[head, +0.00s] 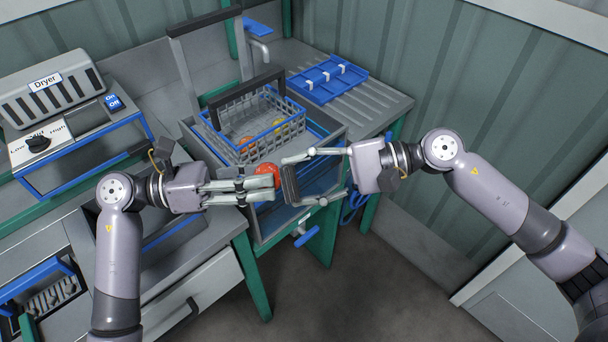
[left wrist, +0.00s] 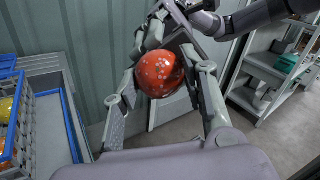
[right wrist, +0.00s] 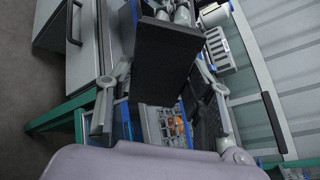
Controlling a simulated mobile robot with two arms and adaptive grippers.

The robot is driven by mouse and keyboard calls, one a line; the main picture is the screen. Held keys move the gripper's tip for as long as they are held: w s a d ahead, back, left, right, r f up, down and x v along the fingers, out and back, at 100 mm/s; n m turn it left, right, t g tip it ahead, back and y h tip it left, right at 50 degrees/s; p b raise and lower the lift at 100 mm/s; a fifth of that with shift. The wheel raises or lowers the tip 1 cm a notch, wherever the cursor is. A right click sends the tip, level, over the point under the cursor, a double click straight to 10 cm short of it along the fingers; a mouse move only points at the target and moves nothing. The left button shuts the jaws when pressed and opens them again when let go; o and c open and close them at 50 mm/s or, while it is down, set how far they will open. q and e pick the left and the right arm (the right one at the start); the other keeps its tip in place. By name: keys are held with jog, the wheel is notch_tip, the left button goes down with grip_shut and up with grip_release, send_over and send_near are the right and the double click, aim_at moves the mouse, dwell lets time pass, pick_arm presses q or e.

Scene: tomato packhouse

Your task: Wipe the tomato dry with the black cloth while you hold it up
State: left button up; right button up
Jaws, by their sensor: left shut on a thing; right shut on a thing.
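The red tomato (head: 267,170) is held at the tips of my left gripper (head: 266,187), up in the air in front of the sink. In the left wrist view the tomato (left wrist: 160,74) shows pale, drop-like spots on its skin. My right gripper (head: 291,182) is shut on the black cloth (head: 290,186), which hangs upright as a dark flat panel right beside the tomato. The cloth fills the upper middle of the right wrist view (right wrist: 160,55) and hides the tomato there. I cannot tell whether cloth and tomato touch.
A grey wire basket (head: 290,129) with a blue rim and several tomatoes stands at the sink behind the grippers. A blue rack (head: 327,78) lies on the drainboard (head: 372,103). The dryer (head: 52,88) stands at the left on the counter. Open floor lies in front.

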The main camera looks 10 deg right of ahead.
pick_arm(q)
jog(key=shift+r, duration=0.1)
pick_arm(e)
jog(key=r, duration=0.1)
jog(key=w+r, duration=0.1)
jog(key=r, duration=0.1)
dwell(0.4)
jog(key=shift+f, duration=0.1)
jog(key=shift+s+a+f, duration=0.1)
jog(key=shift+s+f, duration=0.2)
jog(key=shift+f, duration=0.45)
jog(key=shift+s+f, duration=0.3)
jog(key=shift+f, duration=0.45)
jog(key=d, duration=0.7)
jog(key=shift+w, duration=0.15)
